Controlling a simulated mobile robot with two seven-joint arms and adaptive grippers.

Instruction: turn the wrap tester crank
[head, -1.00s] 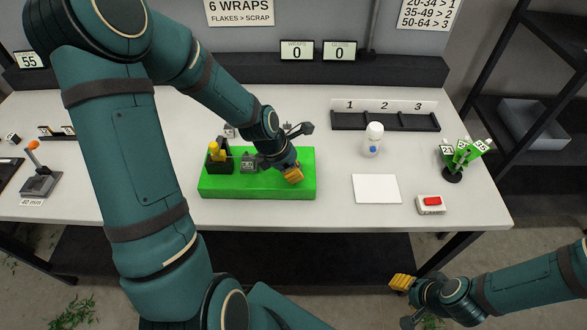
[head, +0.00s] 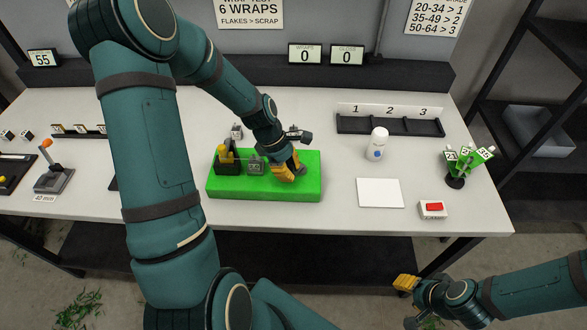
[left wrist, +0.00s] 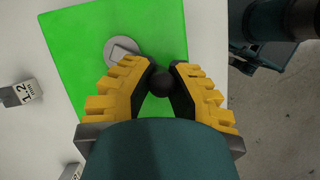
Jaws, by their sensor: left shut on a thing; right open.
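The wrap tester has a green base (head: 240,190) on the table, with a dark and yellow holder at its left end and a small grey block (head: 257,165) near its middle. My left gripper (head: 290,172) is over the right part of the base. In the left wrist view it (left wrist: 164,80) is shut on the black ball-shaped crank knob (left wrist: 162,84). A round grey disc (left wrist: 122,50) shows beside the fingers on the green base. The rest of the crank is hidden. My right gripper (head: 405,283) is open and empty, off the table's front edge at lower right.
A white bottle (head: 377,145), a white pad (head: 380,193), a red-button box (head: 433,209) and a dark stand with green tags (head: 467,163) are to the right. A numbered rack (head: 390,125) is behind. Two displays (head: 305,55) read 0. Clear table lies around the base.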

